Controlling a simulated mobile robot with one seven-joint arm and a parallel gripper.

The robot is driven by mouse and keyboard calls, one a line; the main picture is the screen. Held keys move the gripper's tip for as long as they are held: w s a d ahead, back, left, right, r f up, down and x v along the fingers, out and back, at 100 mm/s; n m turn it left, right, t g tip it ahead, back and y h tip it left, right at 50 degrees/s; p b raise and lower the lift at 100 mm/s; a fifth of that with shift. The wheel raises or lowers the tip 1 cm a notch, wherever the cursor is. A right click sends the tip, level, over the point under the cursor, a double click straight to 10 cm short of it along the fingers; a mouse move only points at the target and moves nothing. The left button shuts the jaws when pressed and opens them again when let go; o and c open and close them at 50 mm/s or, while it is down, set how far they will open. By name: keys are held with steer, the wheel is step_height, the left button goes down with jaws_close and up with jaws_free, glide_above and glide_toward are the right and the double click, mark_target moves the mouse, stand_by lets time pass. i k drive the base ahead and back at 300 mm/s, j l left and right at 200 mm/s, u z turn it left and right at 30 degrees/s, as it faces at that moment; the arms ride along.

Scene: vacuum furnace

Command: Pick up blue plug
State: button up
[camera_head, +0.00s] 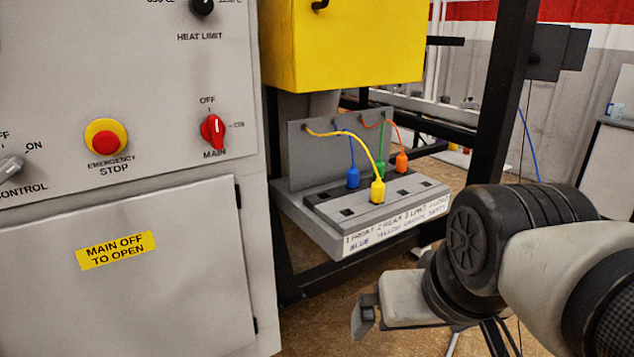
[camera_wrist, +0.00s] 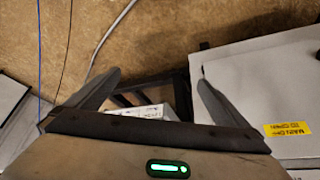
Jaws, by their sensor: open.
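The blue plug (camera_head: 352,177) stands upright in the back row of the grey socket block (camera_head: 333,214), with a blue cable rising from it to the panel behind. A yellow plug (camera_head: 377,190) stands in front and to its right. A green plug (camera_head: 380,169) and an orange plug (camera_head: 401,161) stand farther right. My gripper (camera_head: 362,316) is below and in front of the shelf, apart from all plugs. In the wrist view my gripper (camera_wrist: 160,82) has its fingers spread wide with nothing between them. No plug can be made out in the wrist view.
The grey cabinet (camera_head: 120,240) with an emergency stop (camera_head: 104,136) and red main switch (camera_head: 212,131) stands at left. A yellow box (camera_head: 345,40) hangs above the plugs. A black post (camera_head: 500,90) rises right of the shelf. A labelled edge (camera_head: 395,228) fronts the shelf.

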mark_target(353, 173)
steer(key=i+l, duration=0.55)
steer(key=i+l+u, duration=0.4)
steer(key=l, duration=0.2)
steer(key=i+l+u, duration=0.2)
steer(key=l+u, duration=0.1)
steer(key=u, duration=1.35)
steer(key=k+j, duration=0.05)
